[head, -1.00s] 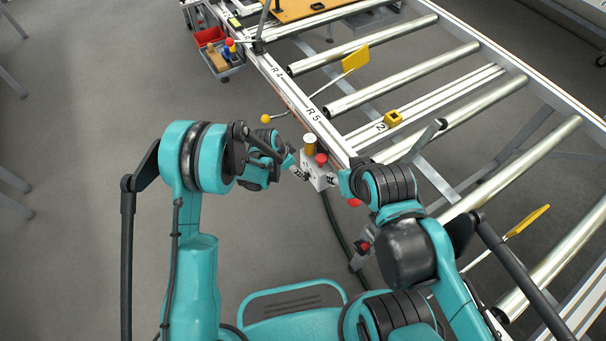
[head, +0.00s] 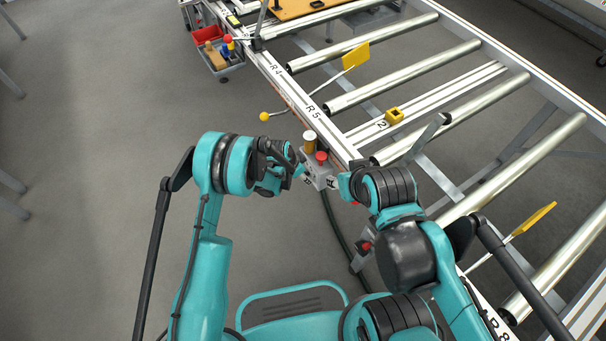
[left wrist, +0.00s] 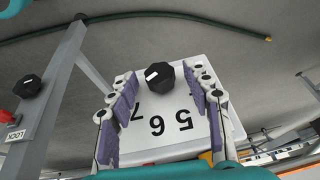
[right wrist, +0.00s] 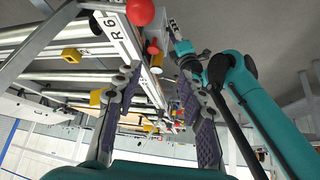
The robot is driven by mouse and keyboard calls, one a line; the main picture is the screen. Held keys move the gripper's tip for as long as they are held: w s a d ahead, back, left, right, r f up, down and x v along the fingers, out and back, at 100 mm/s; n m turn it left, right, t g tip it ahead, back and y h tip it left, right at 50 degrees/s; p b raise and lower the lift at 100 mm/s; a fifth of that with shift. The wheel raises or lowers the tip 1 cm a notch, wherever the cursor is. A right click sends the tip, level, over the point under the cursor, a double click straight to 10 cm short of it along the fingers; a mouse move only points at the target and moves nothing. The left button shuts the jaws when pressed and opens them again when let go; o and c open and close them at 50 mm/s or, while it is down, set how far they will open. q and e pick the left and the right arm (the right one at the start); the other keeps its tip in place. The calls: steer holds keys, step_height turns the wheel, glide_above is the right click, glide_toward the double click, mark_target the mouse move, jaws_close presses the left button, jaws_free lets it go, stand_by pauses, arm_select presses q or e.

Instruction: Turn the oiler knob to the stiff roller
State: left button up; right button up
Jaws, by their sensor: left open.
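The oiler knob (left wrist: 163,78) is a black faceted knob with a white mark left of its middle in the left wrist view. It sits on a pale box face (left wrist: 172,145) bearing the figures 5, 6 and 7, seen upside down. My left gripper (left wrist: 160,73) is open, one finger on each side of the knob, with gaps showing. In the head view the box (head: 322,174) is on the rail's near side, and my left gripper hides part of it. My right gripper (right wrist: 156,75) is open with nothing held, close to the box's right side.
Metal rollers (head: 380,98) cross the frame, with yellow flags (head: 355,56) at two places. A yellow-balled lever (head: 265,117) sticks out left of the rail. Open floor lies left.

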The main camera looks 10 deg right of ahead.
arm_select(q)
jaws_close()
steer(key=shift+w, duration=0.1)
steer(key=g, duration=0.1)
steer(key=g+h, duration=0.1)
steer(key=shift+w+a+n+g, duration=0.15)
steer(key=shift+w+n+g, duration=0.05)
steer(key=shift+n+g, duration=0.1)
steer(key=shift+w+f+n+g+h, duration=0.1)
steer(key=shift+n+g+h, duration=0.2)
steer(key=shift+g, duration=0.5)
steer(key=shift+w+f+n+g+h, duration=0.1)
steer(key=shift+g+h, duration=0.3)
steer(key=shift+g, duration=0.4)
jaws_free()
